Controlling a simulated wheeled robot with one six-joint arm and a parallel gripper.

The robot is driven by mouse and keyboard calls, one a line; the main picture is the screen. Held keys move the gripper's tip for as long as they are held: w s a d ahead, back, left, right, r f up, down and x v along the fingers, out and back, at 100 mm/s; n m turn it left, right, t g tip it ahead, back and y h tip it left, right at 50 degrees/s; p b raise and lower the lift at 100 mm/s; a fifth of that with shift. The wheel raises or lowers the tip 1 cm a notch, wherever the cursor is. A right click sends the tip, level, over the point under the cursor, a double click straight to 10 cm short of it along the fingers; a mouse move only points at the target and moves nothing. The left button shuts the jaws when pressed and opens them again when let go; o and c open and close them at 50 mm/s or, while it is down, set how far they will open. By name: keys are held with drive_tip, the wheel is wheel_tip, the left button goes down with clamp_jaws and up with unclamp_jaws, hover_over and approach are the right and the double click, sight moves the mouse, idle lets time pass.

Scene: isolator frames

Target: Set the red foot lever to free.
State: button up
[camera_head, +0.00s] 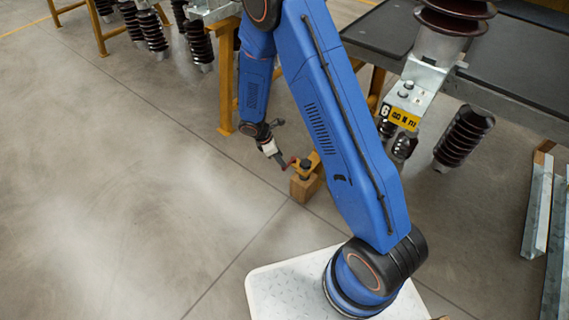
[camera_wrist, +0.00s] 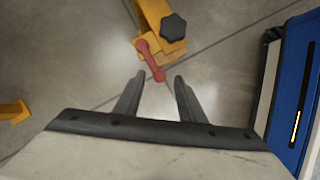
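The red foot lever (camera_wrist: 151,61) shows in the wrist view as a short red bar with rounded ends. It is mounted at a yellow bracket (camera_wrist: 153,14) with a black knob (camera_wrist: 173,27). My gripper (camera_wrist: 154,82) is open, and the lever's near end shows just beyond and between its two dark fingers. I cannot tell whether they touch. In the head view, the lever (camera_head: 290,161) is a small red piece beside the wooden block (camera_head: 305,187) at the frame's foot, with my gripper (camera_head: 279,158) at its left. The lever's setting marks cannot be read.
A grey-topped table (camera_head: 385,30) stands at the upper right. The concrete floor (camera_head: 120,200) at the left is clear.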

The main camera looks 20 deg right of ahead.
drive_tip(key=shift+x, duration=2.55)
clamp_jaws()
